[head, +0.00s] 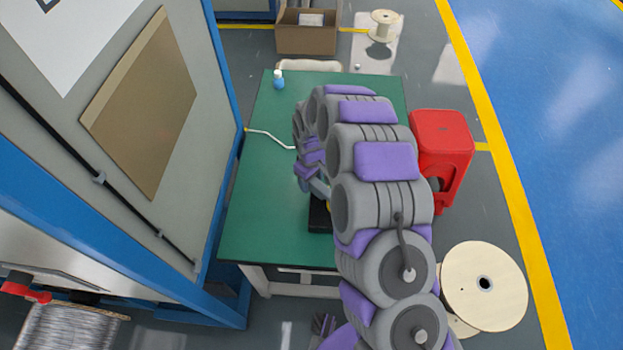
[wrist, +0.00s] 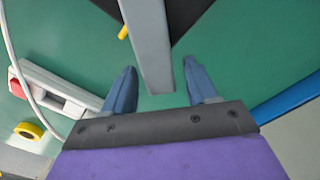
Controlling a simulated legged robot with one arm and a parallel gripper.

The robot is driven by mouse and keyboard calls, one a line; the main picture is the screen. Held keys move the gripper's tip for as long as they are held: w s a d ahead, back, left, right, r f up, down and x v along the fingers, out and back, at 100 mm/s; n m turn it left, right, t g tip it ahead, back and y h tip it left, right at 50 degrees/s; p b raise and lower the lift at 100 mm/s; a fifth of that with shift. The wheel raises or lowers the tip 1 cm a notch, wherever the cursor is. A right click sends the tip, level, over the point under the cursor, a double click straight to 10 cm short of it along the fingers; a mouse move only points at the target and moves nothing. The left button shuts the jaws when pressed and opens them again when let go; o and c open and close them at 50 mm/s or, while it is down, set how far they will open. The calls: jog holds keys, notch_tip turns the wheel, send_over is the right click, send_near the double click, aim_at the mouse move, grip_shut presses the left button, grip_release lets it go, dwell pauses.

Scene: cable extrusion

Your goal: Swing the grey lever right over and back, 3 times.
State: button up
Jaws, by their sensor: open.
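The grey lever (wrist: 148,45) shows in the wrist view as a flat grey bar coming from the top, its end between my two fingers. My gripper (wrist: 163,84) is open, with one blue-grey finger on each side of the lever and a visible gap to each. The lever's black base (wrist: 182,12) lies behind it on the green table. In the head view the black base (head: 319,216) shows only in part beside my arm.
The green table (head: 262,205) is mostly clear on its left. A blue-capped bottle (head: 279,81) stands at its far end, and a white cable (head: 270,137) crosses it. A red stool (head: 441,140) and a cable reel (head: 484,285) stand right of it. A blue-framed cabinet (head: 225,120) borders the left.

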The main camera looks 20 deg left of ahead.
jog(key=shift+a, duration=0.15)
jog(key=shift+c, duration=0.2)
jog(key=shift+d, duration=0.2)
jog(key=c, duration=0.5)
grip_shut()
